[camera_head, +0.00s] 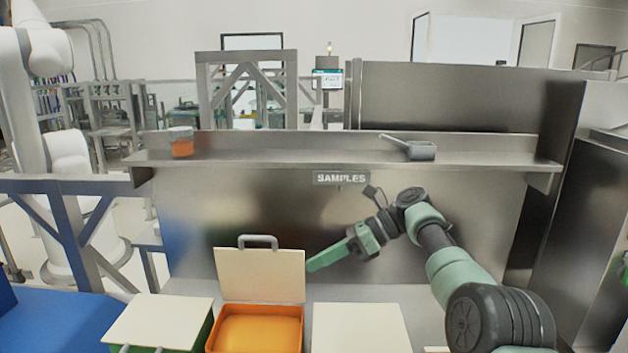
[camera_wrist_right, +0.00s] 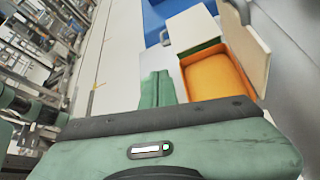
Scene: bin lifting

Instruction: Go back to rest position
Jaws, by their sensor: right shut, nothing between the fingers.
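My right gripper (camera_head: 312,266) is shut and empty in the head view. Its green fingers point left, beside the right edge of a raised cream lid and above the bins. In the right wrist view its fingers (camera_wrist_right: 157,88) are together with nothing between them. My left gripper is not in view. An orange bin (camera_head: 258,333) stands at the bottom centre with its cream lid (camera_head: 260,275) open and upright. It also shows in the right wrist view (camera_wrist_right: 212,78), with an orange fill inside.
A closed bin with a cream lid (camera_head: 158,322) stands left of the orange bin. Another cream lid (camera_head: 360,328) lies to the right. A steel shelf (camera_head: 300,155) marked SAMPLES holds a container with orange contents (camera_head: 182,147) and a grey scoop (camera_head: 420,151). A steel wall stands behind my arm.

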